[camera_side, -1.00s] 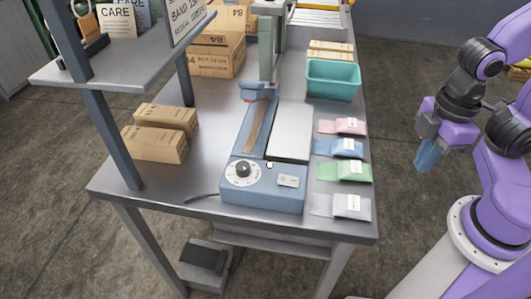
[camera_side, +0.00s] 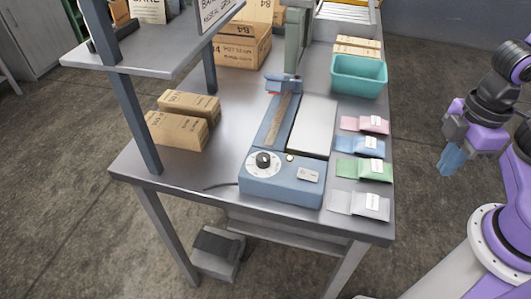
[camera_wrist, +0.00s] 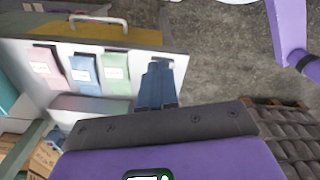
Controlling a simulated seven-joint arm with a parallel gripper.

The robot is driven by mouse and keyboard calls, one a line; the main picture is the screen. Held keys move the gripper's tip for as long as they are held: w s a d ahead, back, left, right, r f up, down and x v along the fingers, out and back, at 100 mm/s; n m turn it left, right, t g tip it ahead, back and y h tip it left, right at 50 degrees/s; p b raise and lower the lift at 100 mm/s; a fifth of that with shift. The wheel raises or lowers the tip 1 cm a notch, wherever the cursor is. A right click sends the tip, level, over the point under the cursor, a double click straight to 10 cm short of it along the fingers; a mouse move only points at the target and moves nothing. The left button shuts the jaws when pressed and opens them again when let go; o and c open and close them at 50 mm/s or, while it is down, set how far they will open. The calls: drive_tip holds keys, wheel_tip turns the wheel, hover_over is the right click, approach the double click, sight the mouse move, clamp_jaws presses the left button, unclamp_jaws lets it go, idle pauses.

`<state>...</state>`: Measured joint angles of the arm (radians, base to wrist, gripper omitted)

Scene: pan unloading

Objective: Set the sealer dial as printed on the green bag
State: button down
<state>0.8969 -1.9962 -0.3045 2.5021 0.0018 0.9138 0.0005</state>
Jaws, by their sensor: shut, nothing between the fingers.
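The heat sealer (camera_side: 283,187) is blue and stands at the front of the metal table. Its dial (camera_side: 263,161) is a white disc with a dark knob on the front left of its top; the marks are too small to read. The green bag (camera_side: 362,170) lies right of the sealer, between a blue and a clear bag, with a white label facing up. The green bag also shows in the wrist view (camera_wrist: 115,72), its print unreadable. My gripper (camera_side: 448,164) is shut and empty, off the table's right side, apart from bag and dial. Its blue fingers (camera_wrist: 157,88) show together in the wrist view.
A pink bag (camera_side: 365,124), a blue bag (camera_side: 360,146) and a clear bag (camera_side: 360,204) lie in the same row. A teal bin (camera_side: 358,77) stands behind them. Cartons (camera_side: 177,130) and a shelf post (camera_side: 137,120) stand left of the sealer.

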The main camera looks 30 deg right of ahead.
sight(264, 156)
idle(0.3)
drive_tip(key=c, duration=1.5)
unclamp_jaws()
drive_tip(key=o, duration=0.5)
drive_tip(key=shift+w+a+r, duration=0.1)
drive_tip(key=shift+w+a, duration=0.15)
drive_tip(key=shift+a, duration=0.05)
drive_tip(key=shift+o, duration=1.1)
drive_tip(key=w+a+r+n, duration=0.1)
drive_tip(key=w+a+r, duration=0.3)
drive_tip(key=w+a, duration=0.8)
drive_tip(key=w+a+r+n, duration=0.2)
drive_tip(key=w+a+r, duration=0.3)
drive_tip(key=w+a, duration=0.7)
drive_tip(key=shift+r, duration=0.3)
wheel_tip(264, 156, down, 17)
drive_tip(key=shift+w+a+f, duration=0.1)
drive_tip(key=shift+w+f, duration=0.05)
drive_tip(key=c, duration=1)
